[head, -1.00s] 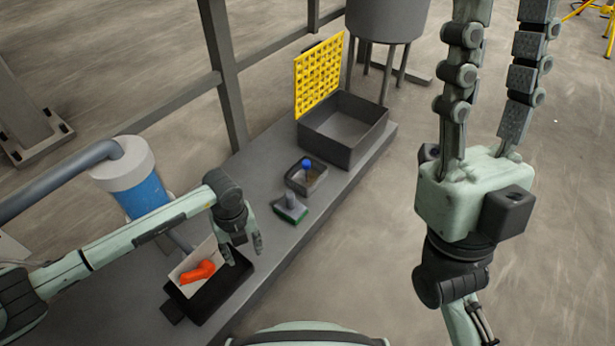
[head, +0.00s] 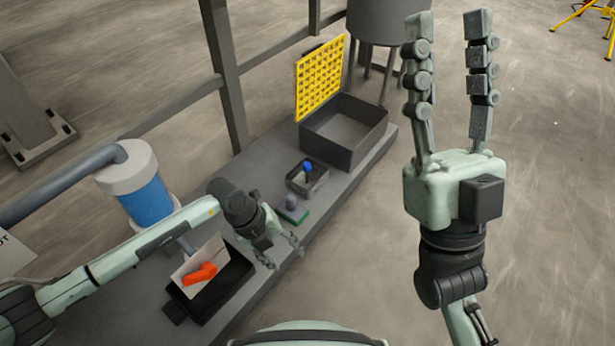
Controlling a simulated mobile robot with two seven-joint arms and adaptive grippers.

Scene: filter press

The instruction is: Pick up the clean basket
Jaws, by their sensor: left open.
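No object here is plainly recognisable as the clean basket. A small dark open container (head: 318,184) with a blue-knobbed item (head: 307,167) in it stands mid-bench. A green-based block (head: 291,212) with a grey handle sits just in front of it. My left gripper (head: 285,258) is open and empty, pointing down by the bench's front edge, nearer than the green block and apart from it. My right gripper (head: 448,18) is raised over the floor at the right, fingers up and spread, empty.
A black tray (head: 238,283) with a light panel and an orange object (head: 199,273) lies near-left. A large dark bin (head: 345,148) with an upright yellow grid (head: 320,78) stands at the far end. A blue cylinder (head: 147,202) and posts line the back.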

